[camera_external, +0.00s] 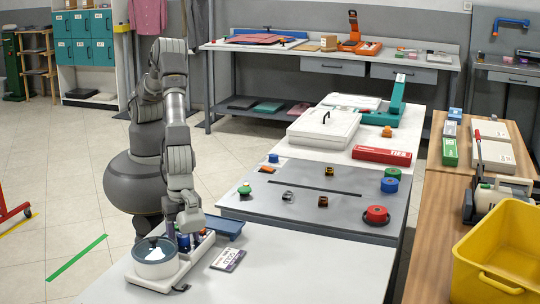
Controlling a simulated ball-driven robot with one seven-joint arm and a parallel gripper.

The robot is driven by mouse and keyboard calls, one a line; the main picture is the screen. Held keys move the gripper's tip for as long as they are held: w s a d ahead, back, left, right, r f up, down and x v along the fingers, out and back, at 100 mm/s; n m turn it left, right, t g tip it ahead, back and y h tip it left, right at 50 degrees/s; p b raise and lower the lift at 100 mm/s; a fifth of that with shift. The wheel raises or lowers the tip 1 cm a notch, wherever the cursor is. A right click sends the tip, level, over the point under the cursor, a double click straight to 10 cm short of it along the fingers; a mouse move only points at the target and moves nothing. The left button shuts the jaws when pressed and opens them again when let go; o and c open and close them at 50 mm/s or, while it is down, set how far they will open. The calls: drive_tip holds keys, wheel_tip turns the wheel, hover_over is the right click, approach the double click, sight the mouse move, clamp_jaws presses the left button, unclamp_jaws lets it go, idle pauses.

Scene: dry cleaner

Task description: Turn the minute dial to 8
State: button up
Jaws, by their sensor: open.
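A white device (172,279) with a round grey tub (155,262) stands on the near grey table. The tub's inside shows pale and bright. Small blue, green and red parts (203,236) sit at the device's back right, partly behind my gripper. I cannot make out the minute dial or any numbers at this size. My gripper (184,236) points down over the back of the device, just right of the tub. It is open. Its fingertips are small and partly lost against the device, so I cannot tell whether they touch anything.
A labelled card (228,259) and a blue tray (224,228) lie right of the device. Behind is a grey slotted panel (330,208) with several coloured knobs, including a red one (377,214). A yellow bin (497,250) stands at right. The near table's right part is clear.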

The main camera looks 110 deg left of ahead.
drive_tip(key=c, duration=1)
drive_tip(key=shift+r+m+p, duration=0.2)
drive_tip(key=shift+m+p, duration=0.3)
drive_tip(key=shift+c, duration=0.2)
drive_tip(key=shift+f+m, duration=0.15)
drive_tip(key=shift+m, duration=0.15)
drive_tip(key=o, duration=1)
drive_tip(key=shift+o, duration=0.2)
